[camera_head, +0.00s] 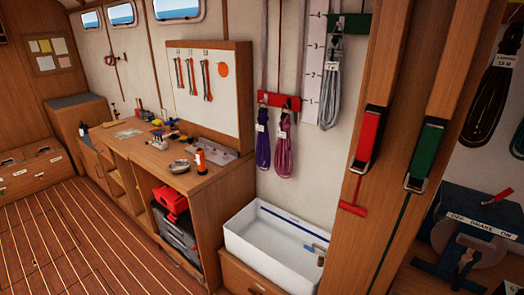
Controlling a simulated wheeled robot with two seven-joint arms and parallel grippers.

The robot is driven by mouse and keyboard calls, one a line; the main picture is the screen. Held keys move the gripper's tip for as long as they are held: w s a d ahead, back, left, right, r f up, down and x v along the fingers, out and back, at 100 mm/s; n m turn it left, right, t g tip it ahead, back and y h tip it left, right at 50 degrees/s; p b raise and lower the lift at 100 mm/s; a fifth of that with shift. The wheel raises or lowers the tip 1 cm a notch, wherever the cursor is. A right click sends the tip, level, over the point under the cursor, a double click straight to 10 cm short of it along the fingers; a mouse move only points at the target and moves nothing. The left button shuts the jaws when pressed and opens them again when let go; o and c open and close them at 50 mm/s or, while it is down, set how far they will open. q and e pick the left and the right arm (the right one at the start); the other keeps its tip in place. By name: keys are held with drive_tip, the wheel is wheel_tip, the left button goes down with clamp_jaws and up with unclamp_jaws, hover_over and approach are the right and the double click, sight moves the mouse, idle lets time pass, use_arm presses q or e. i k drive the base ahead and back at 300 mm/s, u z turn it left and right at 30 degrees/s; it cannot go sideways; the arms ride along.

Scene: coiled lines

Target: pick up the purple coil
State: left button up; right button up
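Two coils hang side by side from a red rack (279,101) on the white wall. The left one is a dark blue-violet coil (263,150). The right one is a plum-purple coil (285,158), slightly wider. Each carries a small white tag near its top, too small to read. Both hang above the back of a white basin, apart from it. Neither of my grippers shows in the head view.
A grey coil (329,92) hangs from a green rack (350,23) higher up. A white basin (265,247) with a tap stands below. A wooden post with red and green clutches (368,140) rises at right. A workbench (190,180) holds tools. The floor at left is clear.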

sight(263, 153)
drive_tip(key=u, duration=0.8)
drive_tip(key=i, duration=1.2)
drive_tip(key=u, duration=0.25)
